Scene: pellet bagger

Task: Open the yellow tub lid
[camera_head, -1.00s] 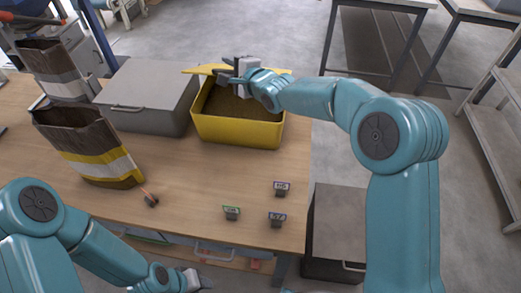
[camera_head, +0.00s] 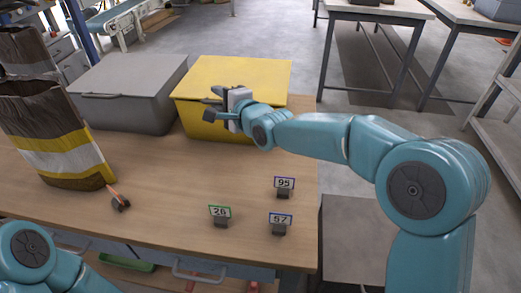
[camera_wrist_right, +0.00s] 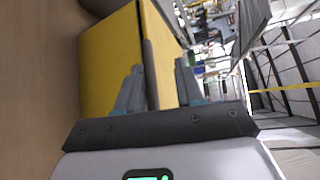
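The yellow tub (camera_head: 190,128) stands at the back of the wooden table, with its yellow lid (camera_head: 240,72) lying flat across the top, so the inside is hidden. The tub also fills the left middle of the right wrist view (camera_wrist_right: 105,65). My right gripper (camera_head: 210,107) is at the tub's front, near the lid's front edge. In the right wrist view its two fingers (camera_wrist_right: 160,88) stand apart, with a dark narrow strip of the tub or lid edge showing between them. I cannot tell whether they touch it. My left gripper is out of view.
A grey lidded tub (camera_head: 125,95) stands close at the left. Open brown bags (camera_head: 60,150) are at the far left. The table's middle is clear.

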